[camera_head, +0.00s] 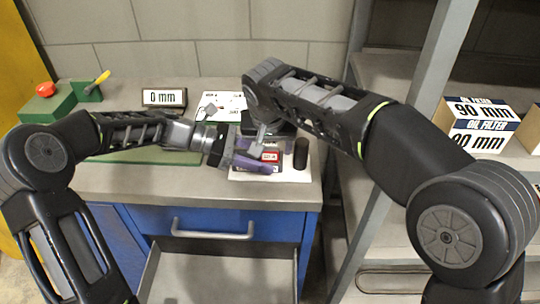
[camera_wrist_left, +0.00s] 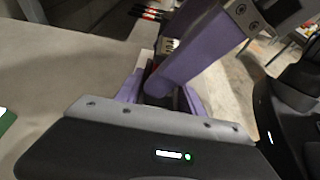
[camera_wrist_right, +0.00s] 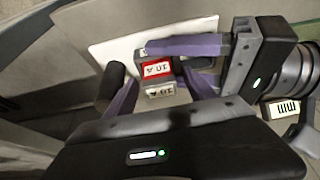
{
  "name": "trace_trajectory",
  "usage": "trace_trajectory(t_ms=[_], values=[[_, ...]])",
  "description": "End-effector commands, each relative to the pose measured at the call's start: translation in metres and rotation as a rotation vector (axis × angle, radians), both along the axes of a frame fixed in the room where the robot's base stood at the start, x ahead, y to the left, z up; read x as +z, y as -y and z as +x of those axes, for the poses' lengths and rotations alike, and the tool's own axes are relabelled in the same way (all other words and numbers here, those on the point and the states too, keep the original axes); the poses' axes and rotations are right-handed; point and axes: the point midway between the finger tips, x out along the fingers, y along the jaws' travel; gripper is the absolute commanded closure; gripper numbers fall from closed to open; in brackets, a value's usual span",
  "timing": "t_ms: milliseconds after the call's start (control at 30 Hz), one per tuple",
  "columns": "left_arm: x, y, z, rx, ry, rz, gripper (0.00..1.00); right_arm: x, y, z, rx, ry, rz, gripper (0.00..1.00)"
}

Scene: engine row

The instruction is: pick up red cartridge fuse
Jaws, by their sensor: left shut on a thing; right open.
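The red cartridge fuse (camera_wrist_right: 157,69) is a small dark block with red and white "10 A" labels in the right wrist view. In the head view it (camera_head: 269,157) shows beside purple fingers above a white sheet. My left gripper (camera_head: 250,158) is shut on it, its purple finger reaching in from the right in the right wrist view. My right gripper (camera_wrist_right: 161,84) is open, with a finger on either side of the fuse's near part; I cannot tell whether they touch it. In the left wrist view the fuse is mostly hidden by a purple finger.
A black cylinder (camera_head: 301,153) stands on the white sheet (camera_head: 286,174) close by. A "0 mm" sign (camera_head: 164,97) and a green box with a red button (camera_head: 46,100) are at the back left. An open drawer (camera_head: 220,275) juts out below. A shelf with oil filter boxes (camera_head: 482,122) is right.

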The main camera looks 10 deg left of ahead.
Motion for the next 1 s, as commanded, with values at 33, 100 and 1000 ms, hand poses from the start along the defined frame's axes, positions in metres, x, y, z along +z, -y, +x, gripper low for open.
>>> trace_trajectory(t_ms=[33,100,1000], values=[[0.0003,0.0004,0.0,-0.001,0.0,-0.001,1.0,0.0002,0.0,0.0,0.0,0.0,0.0,0.36],[0.0003,0.0004,0.0,-0.001,0.0,-0.001,1.0,0.0003,0.0,0.0,0.0,0.0,0.0,0.36],[0.0002,0.0003,0.0,0.0,-0.001,-0.001,1.0,0.0003,0.0,0.0,0.0,0.0,0.0,0.99]])
